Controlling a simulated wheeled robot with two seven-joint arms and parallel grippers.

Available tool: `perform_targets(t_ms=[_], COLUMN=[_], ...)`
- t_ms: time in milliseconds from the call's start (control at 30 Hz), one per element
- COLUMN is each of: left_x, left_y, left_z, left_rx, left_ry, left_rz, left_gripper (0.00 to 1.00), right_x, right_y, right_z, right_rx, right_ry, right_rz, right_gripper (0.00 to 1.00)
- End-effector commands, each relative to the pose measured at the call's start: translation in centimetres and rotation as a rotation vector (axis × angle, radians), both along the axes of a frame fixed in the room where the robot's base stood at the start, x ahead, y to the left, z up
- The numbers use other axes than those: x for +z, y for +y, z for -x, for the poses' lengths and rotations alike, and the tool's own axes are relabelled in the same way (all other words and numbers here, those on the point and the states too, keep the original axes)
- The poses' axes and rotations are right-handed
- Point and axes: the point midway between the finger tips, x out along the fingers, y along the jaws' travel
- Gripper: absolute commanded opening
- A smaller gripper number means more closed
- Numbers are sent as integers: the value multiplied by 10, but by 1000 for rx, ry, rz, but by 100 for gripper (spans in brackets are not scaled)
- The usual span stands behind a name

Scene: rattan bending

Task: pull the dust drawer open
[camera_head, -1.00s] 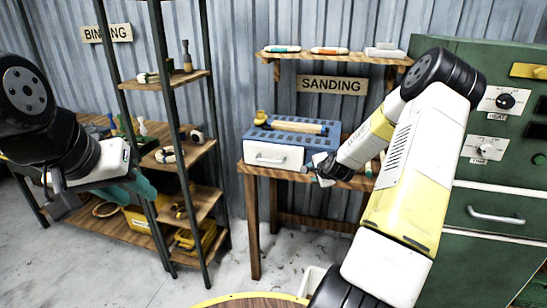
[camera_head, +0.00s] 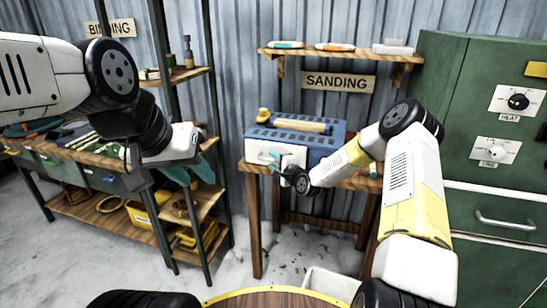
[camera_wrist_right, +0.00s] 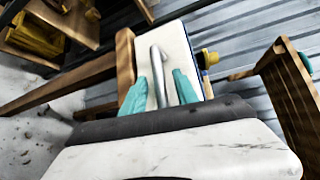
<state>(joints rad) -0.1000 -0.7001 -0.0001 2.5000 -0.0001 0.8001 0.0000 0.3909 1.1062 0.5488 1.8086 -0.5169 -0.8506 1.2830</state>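The dust drawer (camera_head: 263,154) is the white front of the blue sanding box on the wooden bench, and it looks flush with the box. In the right wrist view its white face (camera_wrist_right: 179,45) carries a silver bar handle (camera_wrist_right: 157,72). My right gripper (camera_head: 275,164) is in front of the drawer. Its teal fingers (camera_wrist_right: 160,92) stand apart on either side of the handle, with small gaps visible. My left gripper (camera_head: 192,174) hangs at the left before the shelf, fingers apart and empty.
The blue box (camera_head: 315,143) bears a yellow-ended roller. A wooden shelf (camera_head: 341,54) hangs above it. A wooden rack (camera_head: 205,203) with yellow items stands left of the bench. A green cabinet (camera_head: 460,90) stands at right, and a round wooden top (camera_head: 262,299) is in front.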

Motion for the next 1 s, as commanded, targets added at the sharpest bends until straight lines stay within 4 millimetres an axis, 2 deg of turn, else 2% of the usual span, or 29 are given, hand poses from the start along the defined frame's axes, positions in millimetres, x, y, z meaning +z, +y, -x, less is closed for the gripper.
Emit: perform_targets(t_ms=[100, 367, 567, 1000], left_x=[0, 0, 0, 0], left_y=[0, 0, 0, 0], left_z=[0, 0, 0, 0], left_rx=[0, 0, 0, 0], left_ry=[0, 0, 0, 0], left_rz=[0, 0, 0, 0], left_gripper=[36, 36, 36, 36], right_x=[-1, -1, -1, -1], right_y=[3, 4, 3, 3], right_z=[-6, -8, -8, -8], right_rx=[-1, -1, -1, -1], right_ry=[1, 1, 1, 1], right_rz=[1, 1, 1, 1], right_gripper=[36, 36, 0, 0])
